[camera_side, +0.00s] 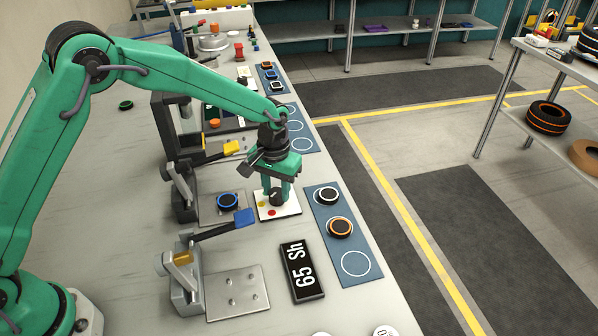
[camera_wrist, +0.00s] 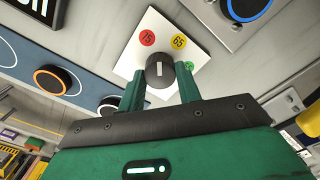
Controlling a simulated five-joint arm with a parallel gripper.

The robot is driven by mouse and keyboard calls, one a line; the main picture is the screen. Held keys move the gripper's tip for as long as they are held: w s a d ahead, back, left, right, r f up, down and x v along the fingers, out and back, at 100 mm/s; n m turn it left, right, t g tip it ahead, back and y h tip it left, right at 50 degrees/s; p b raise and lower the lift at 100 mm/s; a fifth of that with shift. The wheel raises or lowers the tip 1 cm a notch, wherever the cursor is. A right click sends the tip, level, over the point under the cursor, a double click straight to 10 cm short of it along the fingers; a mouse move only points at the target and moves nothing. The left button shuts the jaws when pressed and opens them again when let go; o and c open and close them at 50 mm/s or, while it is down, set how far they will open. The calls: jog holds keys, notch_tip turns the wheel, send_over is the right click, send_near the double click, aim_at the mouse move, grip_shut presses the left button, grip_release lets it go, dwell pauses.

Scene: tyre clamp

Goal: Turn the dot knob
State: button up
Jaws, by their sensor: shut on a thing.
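The dot knob (camera_wrist: 159,74) is a round black knob with a short white line, on a white square plate (camera_wrist: 192,27). The plate has a red dot marked 75 (camera_wrist: 147,38), a yellow dot marked 65 (camera_wrist: 179,42) and a partly hidden green dot (camera_wrist: 189,66). The white line stands roughly upright in the wrist view; which dot it marks I cannot tell. My gripper (camera_wrist: 160,68) has one finger on each side of the knob and is shut on it. In the side view my gripper (camera_side: 277,188) points down over the plate (camera_side: 264,212), largely covering the knob.
A black display (camera_side: 301,271) reads "65 Sh". A blue mat (camera_side: 329,249) with a white-ringed and an orange-ringed disc lies right of the plate. A clamp with a blue-tipped lever (camera_side: 243,217) and a blue-ringed disc (camera_side: 227,201) stand close on the left.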

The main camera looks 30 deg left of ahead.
jog(key=m, duration=0.3)
jog(key=shift+m, duration=0.4)
jog(key=shift+r+m, duration=0.1)
jog(key=shift+m, duration=1.8)
jog(key=o, duration=1)
